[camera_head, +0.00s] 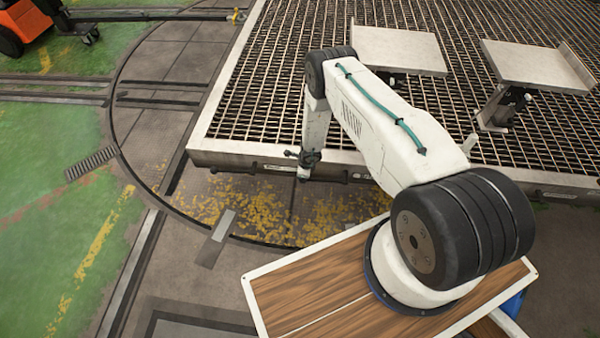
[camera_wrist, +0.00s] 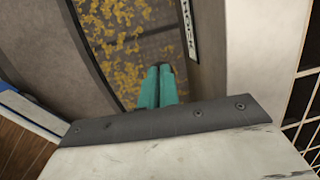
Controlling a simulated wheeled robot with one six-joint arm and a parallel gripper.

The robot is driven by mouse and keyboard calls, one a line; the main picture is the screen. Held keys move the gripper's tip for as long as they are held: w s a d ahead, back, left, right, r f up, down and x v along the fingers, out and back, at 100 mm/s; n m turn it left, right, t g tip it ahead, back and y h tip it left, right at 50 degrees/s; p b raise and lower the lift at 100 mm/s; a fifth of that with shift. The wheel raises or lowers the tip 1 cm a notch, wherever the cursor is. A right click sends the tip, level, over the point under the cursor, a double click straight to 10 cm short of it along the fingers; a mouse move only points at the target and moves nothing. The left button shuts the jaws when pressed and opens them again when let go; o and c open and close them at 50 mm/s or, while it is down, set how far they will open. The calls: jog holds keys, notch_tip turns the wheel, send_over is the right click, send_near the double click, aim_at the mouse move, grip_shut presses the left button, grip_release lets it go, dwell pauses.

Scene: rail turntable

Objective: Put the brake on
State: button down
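My gripper (camera_head: 304,174) hangs at the front edge of the grated platform (camera_head: 235,155), above the yellow-speckled floor. In the wrist view its two teal fingers (camera_wrist: 158,87) lie side by side, closed together with nothing visible between them. No part is clearly recognisable as a brake. A small yellow-tipped fitting (camera_head: 236,15) sits at the platform's far left corner, well away from my gripper; its details are too small to tell. A flat grey plate (camera_head: 217,238) lies across the turntable's curved rim (camera_head: 140,178), left of my gripper.
Two pale raised plates (camera_head: 399,50) (camera_head: 535,66) stand on the platform to the right. An orange vehicle (camera_head: 22,22) is at the top left. Rails (camera_head: 135,270) cross the floor. The green floor (camera_head: 60,210) on the left is mostly clear.

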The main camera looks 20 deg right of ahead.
jog(key=shift+s+a+f, duration=0.15)
jog(key=shift+s+f, duration=0.1)
jog(key=shift+f, duration=0.3)
jog(key=shift+s, duration=0.1)
jog(key=a+r, duration=0.3)
jog(key=r, duration=1.1)
jog(key=shift+w+r, duration=0.2)
jog(key=shift+w, duration=0.25)
